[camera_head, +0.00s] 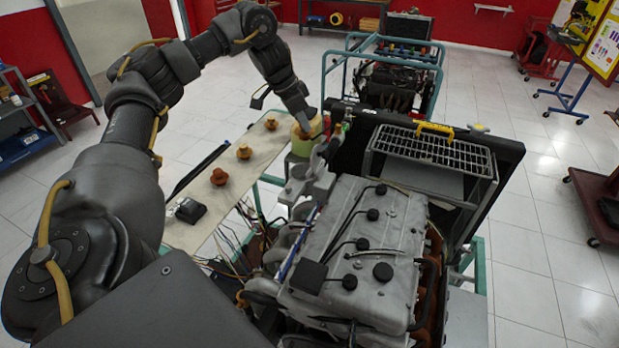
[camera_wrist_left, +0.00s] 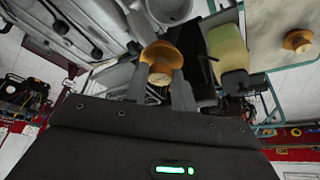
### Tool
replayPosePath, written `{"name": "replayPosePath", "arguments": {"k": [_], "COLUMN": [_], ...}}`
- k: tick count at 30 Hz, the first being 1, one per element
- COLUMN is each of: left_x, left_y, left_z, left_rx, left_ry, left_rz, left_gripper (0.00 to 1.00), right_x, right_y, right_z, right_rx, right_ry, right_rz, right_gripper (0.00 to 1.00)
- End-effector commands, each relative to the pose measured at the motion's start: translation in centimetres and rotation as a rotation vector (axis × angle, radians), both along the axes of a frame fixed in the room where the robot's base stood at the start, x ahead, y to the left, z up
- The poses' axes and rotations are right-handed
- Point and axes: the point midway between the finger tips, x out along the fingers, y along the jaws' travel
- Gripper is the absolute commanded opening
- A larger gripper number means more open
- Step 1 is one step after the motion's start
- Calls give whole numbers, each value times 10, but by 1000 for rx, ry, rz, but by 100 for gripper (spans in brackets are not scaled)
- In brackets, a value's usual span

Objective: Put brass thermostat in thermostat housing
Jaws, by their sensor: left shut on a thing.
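My left gripper (camera_head: 308,128) is shut on the brass thermostat, an orange-gold piece with a wide round flange, which shows between the fingers in the left wrist view (camera_wrist_left: 160,58). In the head view the gripper hangs by the yellow-green tank, and the held piece is only partly visible there. The thermostat housing appears to be the grey casting (camera_head: 311,184) at the front of the engine, nearer the camera than the gripper. A round grey casting (camera_wrist_left: 170,10) also shows above the held piece in the left wrist view. The thermostat is apart from it. My right gripper is out of view.
The yellow-green tank (camera_head: 304,146) stands close beside the gripper. Three similar pieces (camera_head: 219,177), (camera_head: 244,151), (camera_head: 271,122) and a black object (camera_head: 187,210) stand on the pale board at left. The engine (camera_head: 360,250) and a radiator (camera_head: 500,150) crowd the right side.

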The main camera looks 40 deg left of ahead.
Motion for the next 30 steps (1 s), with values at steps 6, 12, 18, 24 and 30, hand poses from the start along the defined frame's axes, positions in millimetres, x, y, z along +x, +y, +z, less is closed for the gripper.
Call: {"name": "replayPosePath", "arguments": {"k": [6,12,18,24,30], "left_x": [-2,-2,-1,-1,0], "left_y": [4,3,1,1,1], "left_z": [-7,-51,-101,-131,-137], "left_rx": [0,-1,-2,-1,0], "left_ry": [3,7,6,3,0], "left_rz": [3,3,0,1,0], "left_gripper": [0,0,0,0,0], "right_x": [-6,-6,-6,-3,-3], "right_y": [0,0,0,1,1], "right_z": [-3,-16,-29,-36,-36], "right_rx": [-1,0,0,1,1], "right_ry": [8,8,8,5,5], "right_rz": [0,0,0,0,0], "right_gripper": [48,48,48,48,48]}}
